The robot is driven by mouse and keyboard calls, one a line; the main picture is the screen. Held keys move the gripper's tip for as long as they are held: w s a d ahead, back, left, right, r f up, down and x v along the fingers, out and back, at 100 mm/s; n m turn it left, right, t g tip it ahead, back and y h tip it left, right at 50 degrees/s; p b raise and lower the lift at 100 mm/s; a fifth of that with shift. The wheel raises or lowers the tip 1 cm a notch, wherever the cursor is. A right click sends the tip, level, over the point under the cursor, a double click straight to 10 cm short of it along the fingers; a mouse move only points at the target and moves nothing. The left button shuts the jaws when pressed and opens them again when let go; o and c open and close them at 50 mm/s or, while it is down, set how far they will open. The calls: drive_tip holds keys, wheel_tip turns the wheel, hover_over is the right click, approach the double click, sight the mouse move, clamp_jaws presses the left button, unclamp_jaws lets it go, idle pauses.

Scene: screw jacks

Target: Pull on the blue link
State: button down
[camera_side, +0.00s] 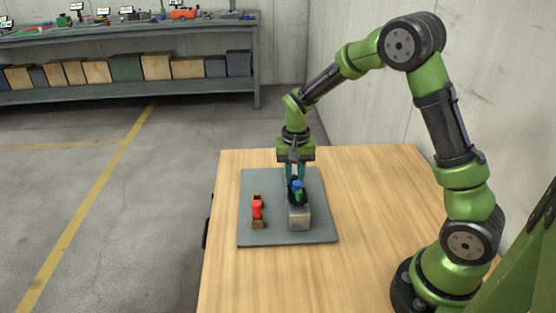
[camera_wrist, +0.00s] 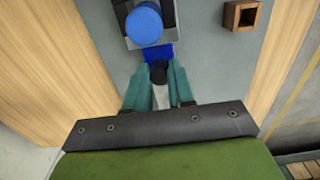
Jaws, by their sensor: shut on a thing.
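The blue link (camera_wrist: 158,52) is a small blue piece just below a round blue knob (camera_wrist: 146,24) in the wrist view. My gripper (camera_wrist: 158,70) has its teal fingers closed around a dark part at the near end of the link. The fingers hide much of that part. In the side view my gripper (camera_side: 294,175) points down behind the blue knob (camera_side: 296,185), on top of the grey metal block (camera_side: 299,218). The link itself is too small to make out there.
A red part (camera_side: 257,210) in a brown holder stands left of the block. A square brown tube (camera_wrist: 241,15) shows in the wrist view. Both stand on a grey mat (camera_side: 265,236) on the wooden table (camera_side: 375,200). The table right of the mat is clear.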

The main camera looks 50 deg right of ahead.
drive_tip(key=shift+w+d, duration=0.25)
idle(0.6)
drive_tip(key=c, duration=1.2)
unclamp_jaws()
drive_tip(key=shift+o, duration=0.2)
drive_tip(key=shift+r, duration=0.1)
drive_tip(key=shift+r, duration=3.45)
drive_tip(key=s+a+r+n+t, duration=0.1)
drive_tip(key=s+a+r+t, duration=0.1)
drive_tip(key=s, duration=0.4)
drive_tip(key=s+a+r+n+t+y, duration=0.1)
drive_tip(key=s+a+r+n+t, duration=0.1)
drive_tip(key=s+a+r, duration=0.2)
drive_tip(key=s+a+r+n+t+y, duration=0.1)
drive_tip(key=s+a+r+n+t, duration=0.1)
drive_tip(key=s, duration=0.6)
wheel_tip(320, 180, up, 4)
drive_tip(key=shift+s+a+f+t, duration=0.15)
drive_tip(key=shift+a+t, duration=0.45)
drive_tip(key=shift+a, duration=0.35)
